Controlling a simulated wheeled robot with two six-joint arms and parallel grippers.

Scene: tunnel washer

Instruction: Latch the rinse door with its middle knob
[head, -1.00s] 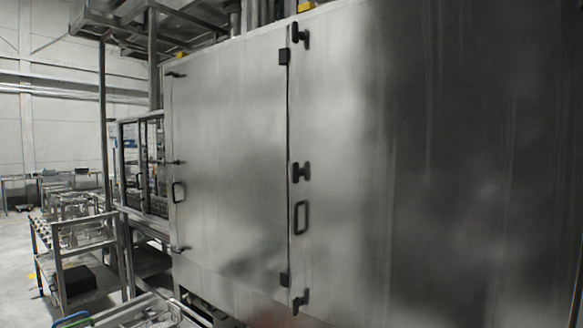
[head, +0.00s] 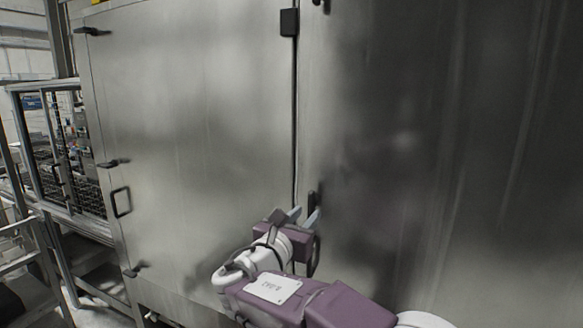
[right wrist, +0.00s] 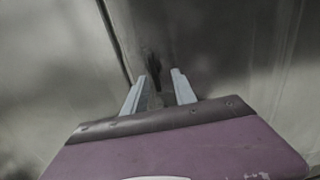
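The washer front shows a left door panel (head: 195,130) and a right door panel (head: 420,120), meeting at a dark vertical seam; no label tells which is the rinse door. The right panel's dark middle knob (head: 311,202) stands just right of the seam. My right gripper (head: 304,214) is at that knob, partly covering it. In the right wrist view the fingers (right wrist: 157,88) are apart, with the blurred dark knob (right wrist: 153,66) ahead of the gap between them. I cannot tell if they touch it. My left gripper is not in view.
An upper knob (head: 320,3) shows at the top edge. A black hinge block (head: 289,22) sits on the seam. The left panel carries a handle (head: 121,202) and a middle knob (head: 113,162). A glazed frame (head: 60,150) stands at the far left.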

